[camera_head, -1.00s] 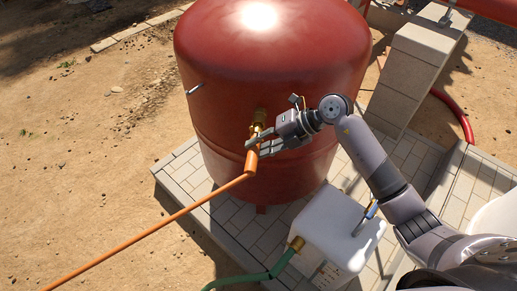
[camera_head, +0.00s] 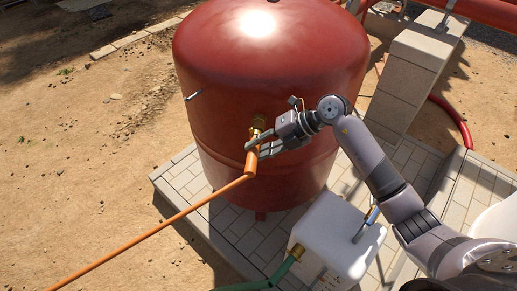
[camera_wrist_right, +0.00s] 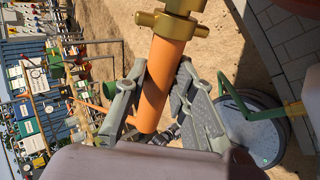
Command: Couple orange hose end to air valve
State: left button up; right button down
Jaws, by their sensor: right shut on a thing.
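The orange hose (camera_head: 165,222) runs from the lower left up to the red tank (camera_head: 240,90). My right gripper (camera_head: 262,149) is shut on the orange hose end (camera_head: 251,162), just below the brass air valve (camera_head: 258,124) on the tank's side. In the right wrist view the orange hose end (camera_wrist_right: 158,85) stands between the two fingers (camera_wrist_right: 155,100), with a brass fitting (camera_wrist_right: 170,24) directly at its top. I cannot tell whether the coupling is fully seated. My left gripper is not in view.
A white box (camera_head: 340,235) with a green hose (camera_head: 285,268) stands on the paving in front of the tank. A block pillar (camera_head: 410,70) and a red hose (camera_head: 455,118) are at the right. Bare sandy ground (camera_head: 80,180) lies open at the left.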

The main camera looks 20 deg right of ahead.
jog(key=shift+w+d, duration=0.1)
jog(key=shift+w, duration=0.2)
jog(key=c, duration=1.3)
grip_release()
jog(key=shift+o, duration=0.4)
jog(key=o, duration=0.4)
jog(key=p+v, duration=0.3)
jog(key=v, duration=0.4)
jog(key=shift+s+p, duration=0.1)
jog(key=shift+p, duration=0.2)
